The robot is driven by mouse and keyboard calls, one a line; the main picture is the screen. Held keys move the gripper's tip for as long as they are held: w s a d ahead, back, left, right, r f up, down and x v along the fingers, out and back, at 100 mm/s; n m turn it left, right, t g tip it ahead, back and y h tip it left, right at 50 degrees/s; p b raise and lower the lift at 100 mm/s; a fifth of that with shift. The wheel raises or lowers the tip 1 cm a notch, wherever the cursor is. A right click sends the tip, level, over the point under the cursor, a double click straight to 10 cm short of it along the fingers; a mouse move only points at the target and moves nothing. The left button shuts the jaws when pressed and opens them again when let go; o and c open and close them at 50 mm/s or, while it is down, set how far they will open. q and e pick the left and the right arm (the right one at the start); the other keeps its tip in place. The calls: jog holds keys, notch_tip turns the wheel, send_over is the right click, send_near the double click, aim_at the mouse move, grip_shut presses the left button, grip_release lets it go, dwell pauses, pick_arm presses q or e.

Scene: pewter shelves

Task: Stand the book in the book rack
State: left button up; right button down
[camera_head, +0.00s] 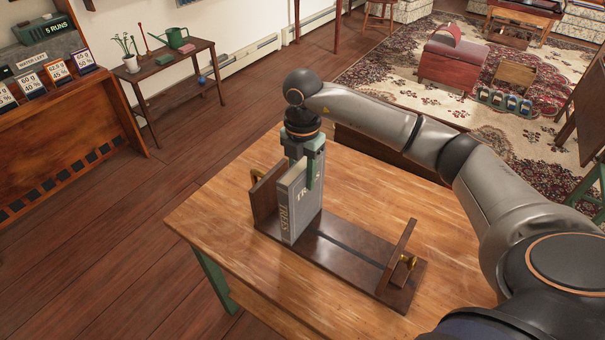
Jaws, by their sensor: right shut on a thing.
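The grey book (298,206), with "TREES" on its spine, stands upright in the dark wooden book rack (345,262). It is close beside the rack's left end panel (266,194), and its lower edge appears to meet the rack's base. My right gripper (307,172) comes down from above and is shut on the book's upper part. One green finger lies against the cover, and the other is hidden behind the book. My left gripper is not in view.
The rack stands on a wooden table (210,222), and its right end panel (398,250) is well apart from the book. The table's left part is clear. A side table (165,62) with a green watering can stands at the back left.

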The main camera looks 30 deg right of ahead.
jog(key=shift+f, duration=0.15)
jog(key=c, duration=0.5)
grip_release()
notch_tip(320, 180, up, 12)
jog(key=shift+r, duration=0.25)
